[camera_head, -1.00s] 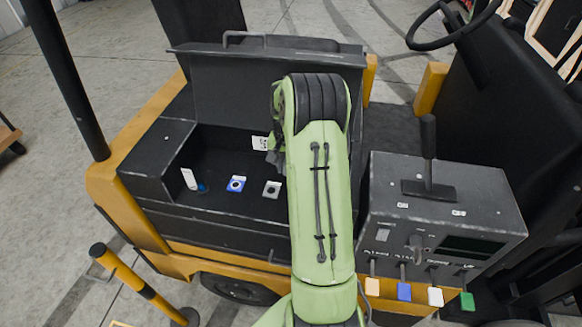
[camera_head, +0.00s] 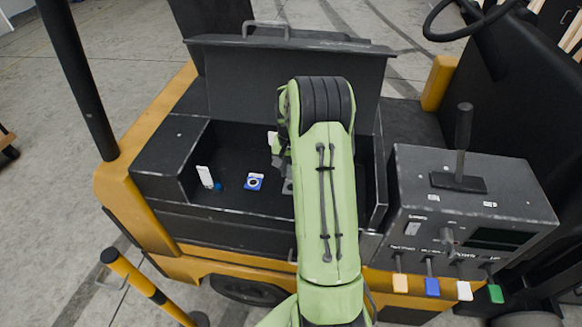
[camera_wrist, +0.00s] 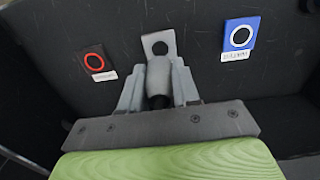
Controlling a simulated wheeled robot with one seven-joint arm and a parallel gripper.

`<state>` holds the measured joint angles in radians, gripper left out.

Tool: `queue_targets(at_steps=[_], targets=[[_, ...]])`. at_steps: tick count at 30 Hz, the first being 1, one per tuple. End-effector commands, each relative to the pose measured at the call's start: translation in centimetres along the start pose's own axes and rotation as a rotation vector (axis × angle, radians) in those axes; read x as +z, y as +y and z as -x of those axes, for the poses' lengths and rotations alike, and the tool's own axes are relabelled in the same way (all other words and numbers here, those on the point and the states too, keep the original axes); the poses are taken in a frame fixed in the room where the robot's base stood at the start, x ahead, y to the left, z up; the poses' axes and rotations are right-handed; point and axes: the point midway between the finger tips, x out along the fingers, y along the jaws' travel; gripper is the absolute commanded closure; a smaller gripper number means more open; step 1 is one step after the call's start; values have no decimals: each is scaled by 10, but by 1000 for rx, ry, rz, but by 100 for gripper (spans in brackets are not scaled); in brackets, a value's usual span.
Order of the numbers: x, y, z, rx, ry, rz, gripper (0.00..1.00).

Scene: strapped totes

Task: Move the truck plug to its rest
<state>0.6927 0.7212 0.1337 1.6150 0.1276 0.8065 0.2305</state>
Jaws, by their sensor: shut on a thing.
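My gripper (camera_wrist: 158,92) is shut on a grey, round-ended plug (camera_wrist: 159,72), seen in the wrist view between the two grey fingers. A grey plate with a dark hole (camera_wrist: 159,36) lies just beyond the plug's tip; I cannot tell whether they touch. In the head view the blue plate (camera_head: 254,182) shows in the truck's open compartment (camera_head: 236,150).
The compartment's raised lid (camera_head: 235,80) stands behind my arm. A control box (camera_head: 470,210) with a lever and coloured tags is at the right. A white tag (camera_head: 204,176) with a blue piece is left in the compartment. A yellow-black post (camera_head: 145,285) stands front left.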

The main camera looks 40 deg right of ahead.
Motion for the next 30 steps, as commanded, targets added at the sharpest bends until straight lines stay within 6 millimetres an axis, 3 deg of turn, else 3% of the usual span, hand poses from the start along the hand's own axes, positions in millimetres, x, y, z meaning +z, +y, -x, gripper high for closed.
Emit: queue_targets(at_steps=[3,11,30], targets=[[0,0,-18,0,-2,0,100],[0,0,-40,0,0,0,100],[0,0,-40,0,0,0,100]])
